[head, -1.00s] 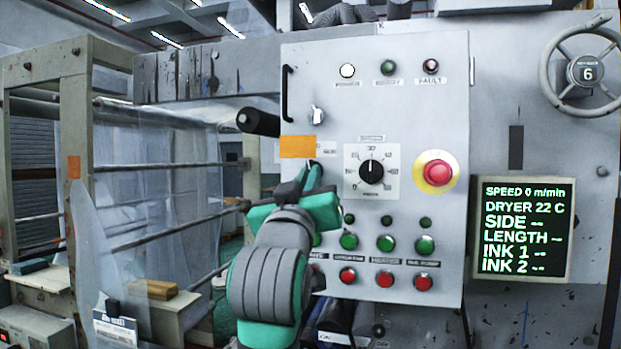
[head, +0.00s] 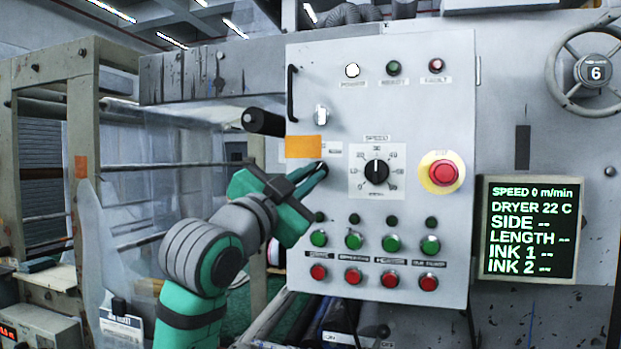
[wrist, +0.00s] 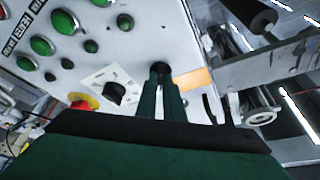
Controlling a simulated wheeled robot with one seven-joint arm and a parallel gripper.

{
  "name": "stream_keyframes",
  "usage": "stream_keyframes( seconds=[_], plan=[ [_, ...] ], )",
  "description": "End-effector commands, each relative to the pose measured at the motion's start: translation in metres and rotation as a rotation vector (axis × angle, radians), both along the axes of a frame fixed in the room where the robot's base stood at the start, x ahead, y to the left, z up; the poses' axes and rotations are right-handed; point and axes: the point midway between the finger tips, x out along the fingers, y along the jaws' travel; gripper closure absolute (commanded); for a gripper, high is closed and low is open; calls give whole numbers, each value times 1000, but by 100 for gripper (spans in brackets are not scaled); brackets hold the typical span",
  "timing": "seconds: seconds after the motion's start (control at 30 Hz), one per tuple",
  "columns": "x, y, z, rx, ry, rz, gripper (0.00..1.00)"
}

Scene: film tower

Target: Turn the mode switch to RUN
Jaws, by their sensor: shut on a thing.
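The mode switch (head: 324,168) is a small black knob on the grey control panel, just below the orange label. My gripper (head: 317,174) reaches it from the lower left, with its fingertips closed on the knob. In the wrist view my gripper (wrist: 160,78) is also shut on the dark knob (wrist: 160,66), which shows between and beyond the fingertips. The fingers hide most of the knob, and its pointer and position lettering cannot be read.
The speed dial (head: 376,172) is close right of my gripper, with the red emergency button (head: 444,173) beyond. Green and red push buttons sit below. A black roller end (head: 263,122) juts out at upper left. The display (head: 528,228) reads speed 0.

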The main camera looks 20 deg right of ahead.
Motion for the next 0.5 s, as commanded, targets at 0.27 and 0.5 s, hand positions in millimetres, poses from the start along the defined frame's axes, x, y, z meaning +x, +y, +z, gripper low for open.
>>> stream_keyframes(
  seconds=[0.27, 0.5],
  plan=[
    [1, 2, 1, 93, -62, 3, 100],
    [1, 1, 1, 120, -81, 1, 100]
  ],
)
